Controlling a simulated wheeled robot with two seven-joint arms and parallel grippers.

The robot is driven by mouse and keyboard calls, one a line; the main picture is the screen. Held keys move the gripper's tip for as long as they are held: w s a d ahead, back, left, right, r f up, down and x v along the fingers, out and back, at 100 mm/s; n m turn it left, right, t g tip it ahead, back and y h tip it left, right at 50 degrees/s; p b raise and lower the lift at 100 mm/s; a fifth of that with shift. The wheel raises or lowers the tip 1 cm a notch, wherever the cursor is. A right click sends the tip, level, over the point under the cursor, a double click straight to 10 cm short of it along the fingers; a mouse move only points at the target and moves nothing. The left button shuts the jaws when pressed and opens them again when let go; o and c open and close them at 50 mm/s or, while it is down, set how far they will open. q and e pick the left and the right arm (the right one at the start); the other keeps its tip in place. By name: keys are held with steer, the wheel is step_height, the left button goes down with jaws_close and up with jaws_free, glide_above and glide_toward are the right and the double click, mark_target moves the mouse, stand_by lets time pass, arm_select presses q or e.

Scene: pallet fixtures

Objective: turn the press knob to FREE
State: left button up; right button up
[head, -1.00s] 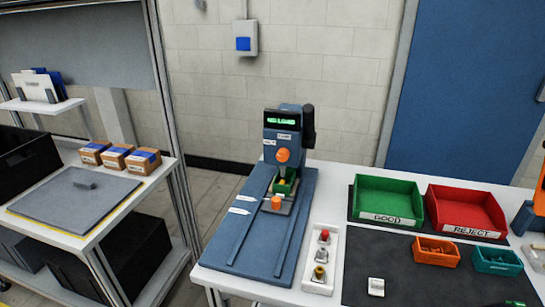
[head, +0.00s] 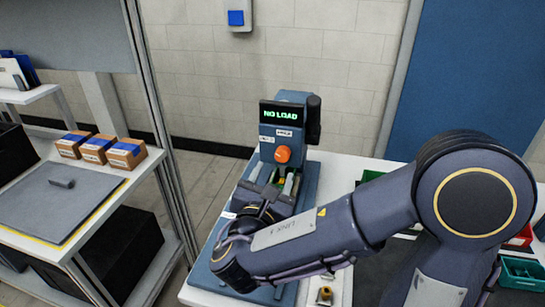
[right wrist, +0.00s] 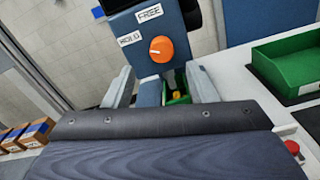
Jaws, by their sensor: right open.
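The press (head: 291,100) is a blue-grey unit on a blue base, its screen reading NO LOAD in green. The round orange press knob (head: 283,154) is on its front; it also shows in the right wrist view (right wrist: 162,49). The HOLD label (right wrist: 130,39) is left of the knob and the FREE label (right wrist: 149,12) above it. My left gripper is out of view.
A green bin (right wrist: 287,68) stands right of the press. A red button (right wrist: 292,146) is at the right wrist view's lower right. My right arm covers much of the table.

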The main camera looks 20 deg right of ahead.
mark_target(281, 158)
steer(key=p+x, duration=0.1)
steer(key=x, duration=0.5)
steer(key=shift+w+d, duration=0.1)
steer(key=shift+d, duration=0.1)
steer(key=shift+c, duration=0.3)
steer(key=shift+f, duration=0.1)
steer(key=c, duration=0.9)
